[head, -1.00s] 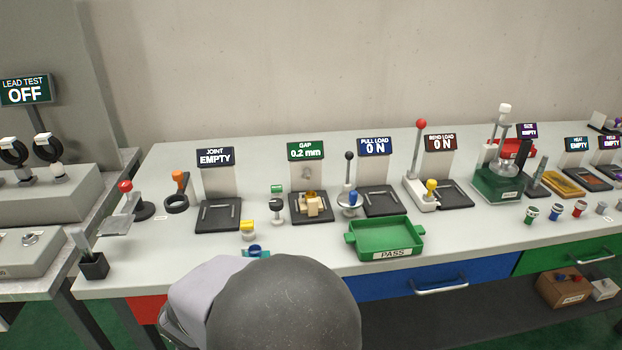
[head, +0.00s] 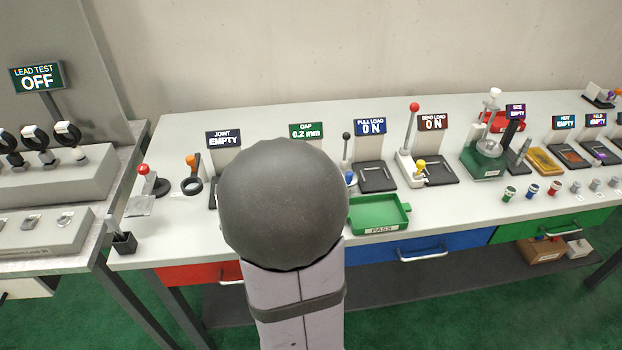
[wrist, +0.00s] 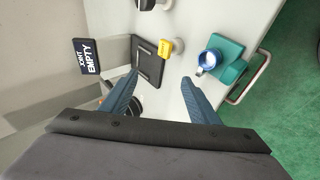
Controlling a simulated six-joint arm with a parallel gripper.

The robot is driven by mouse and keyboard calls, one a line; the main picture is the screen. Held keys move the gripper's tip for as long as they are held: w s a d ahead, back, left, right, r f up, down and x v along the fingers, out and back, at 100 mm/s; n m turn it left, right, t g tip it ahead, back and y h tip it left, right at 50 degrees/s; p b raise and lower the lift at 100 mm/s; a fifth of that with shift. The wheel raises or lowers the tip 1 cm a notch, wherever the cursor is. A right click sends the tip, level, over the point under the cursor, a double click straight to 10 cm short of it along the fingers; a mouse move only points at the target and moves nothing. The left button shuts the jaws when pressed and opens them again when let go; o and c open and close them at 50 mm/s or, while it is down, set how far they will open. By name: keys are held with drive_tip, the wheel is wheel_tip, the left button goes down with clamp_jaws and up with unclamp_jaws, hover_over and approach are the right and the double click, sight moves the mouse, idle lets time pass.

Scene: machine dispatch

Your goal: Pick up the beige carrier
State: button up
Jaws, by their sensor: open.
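The beige carrier is out of sight now. In the head view my arm covers the GAP station where it sat a second ago, and the wrist view does not show it. My gripper (wrist: 159,82) shows in the wrist view with its two blue fingers spread apart and nothing between them. It is above the bench beside the JOINT station's black plate (wrist: 147,62). The GAP display (head: 307,131) reads 0.2 mm above my arm.
The JOINT display (wrist: 87,57) reads EMPTY. The green PASS tray (head: 379,214) is right of my arm.

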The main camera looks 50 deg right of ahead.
drive_tip(key=s+d+m+t+h+p, duration=0.1)
drive_tip(key=s+d+m, duration=0.2)
drive_tip(key=d+m, duration=0.1)
drive_tip(key=s+d+f+m+t+p, duration=0.1)
drive_tip(key=s+d+m, duration=0.1)
drive_tip(key=d+m, duration=0.3)
drive_tip(key=s+d+m+t+h+p, duration=0.1)
drive_tip(key=s+d+m, duration=0.2)
drive_tip(key=d+m, duration=0.2)
drive_tip(key=shift+s+d+f+h, duration=0.1)
drive_tip(key=shift+s+d+h, duration=0.05)
drive_tip(key=shift+d, duration=0.55)
drive_tip(key=shift+s+d+f+h, duration=0.1)
drive_tip(key=shift+s+d+h, duration=0.05)
drive_tip(key=shift+d, duration=0.55)
drive_tip(key=m, duration=0.1)
drive_tip(key=s+d+m, duration=0.1)
drive_tip(key=shift+f+m+h, duration=0.15)
drive_tip(key=shift+m+h, duration=0.15)
drive_tip(key=shift+p+x, duration=0.8)
drive_tip(key=shift+x, duration=0.8)
drive_tip(key=shift+p+x, duration=0.8)
drive_tip(key=shift+x, duration=1.3)
drive_tip(key=c, duration=1.3)
drive_tip(key=shift+r, duration=0.3)
drive_tip(key=shift+c, duration=0.2)
wheel_tip(320, 180, up, 10)
drive_tip(key=b, duration=0.1)
drive_tip(key=shift+b, duration=0.3)
